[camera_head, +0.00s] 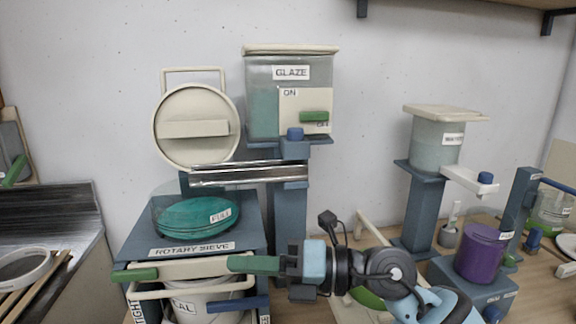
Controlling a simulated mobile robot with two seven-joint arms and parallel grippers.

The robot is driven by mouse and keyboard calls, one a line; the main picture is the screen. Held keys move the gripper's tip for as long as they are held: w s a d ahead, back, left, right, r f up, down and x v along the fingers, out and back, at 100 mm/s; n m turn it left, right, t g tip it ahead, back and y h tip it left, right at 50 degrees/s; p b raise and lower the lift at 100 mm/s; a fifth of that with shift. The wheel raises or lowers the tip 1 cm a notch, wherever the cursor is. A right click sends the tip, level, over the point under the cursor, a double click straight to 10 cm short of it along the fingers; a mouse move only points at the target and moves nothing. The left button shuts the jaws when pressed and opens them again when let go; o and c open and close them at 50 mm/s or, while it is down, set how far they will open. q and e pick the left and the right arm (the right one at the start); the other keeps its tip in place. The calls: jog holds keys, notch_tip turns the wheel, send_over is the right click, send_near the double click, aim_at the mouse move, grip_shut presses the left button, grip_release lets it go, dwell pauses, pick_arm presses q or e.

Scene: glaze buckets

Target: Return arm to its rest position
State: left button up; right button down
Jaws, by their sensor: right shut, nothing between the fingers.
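My right gripper (286,265) comes in from the lower right and points left. It is shut and empty, its tip beside the right green grip (253,264) at the front of the rotary sieve stand (192,248). Whether it touches that grip I cannot tell. My right arm (390,278) stretches behind it, over the front of the bench. My left gripper is not in view.
The sieve has a teal bowl (190,217) marked FULL and a raised round lid (196,126). A white bucket (200,304) sits below. The glaze tank (262,100) stands behind. A purple container (481,252) and a smaller tank (436,145) are right. A sink (55,225) is left.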

jog(key=s+d+f+m+t+h+p, duration=0.15)
jog(key=d+f+m+t+h, duration=0.55)
jog(key=f+m, duration=0.75)
jog(key=s+d+f+m+t+h, duration=0.2)
jog(key=d+f+m+t+h, duration=0.2)
jog(key=d+f+m+t, duration=1.05)
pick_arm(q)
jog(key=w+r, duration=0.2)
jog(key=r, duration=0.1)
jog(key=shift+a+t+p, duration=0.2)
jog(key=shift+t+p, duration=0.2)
pick_arm(e)
jog(key=s+d+f+m+g+h, duration=0.2)
jog(key=s+f+m+g, duration=0.3)
jog(key=s, duration=0.7)
jog(key=s+d+f+m+g+h, duration=0.2)
jog(key=s+f+m+g, duration=0.4)
jog(key=s+f, duration=0.6)
jog(key=g+h, duration=0.1)
jog(key=g, duration=0.1)
jog(key=shift+s+d+f+g, duration=0.15)
jog(key=shift+s+f+g, duration=0.05)
jog(key=shift+f+g, duration=0.2)
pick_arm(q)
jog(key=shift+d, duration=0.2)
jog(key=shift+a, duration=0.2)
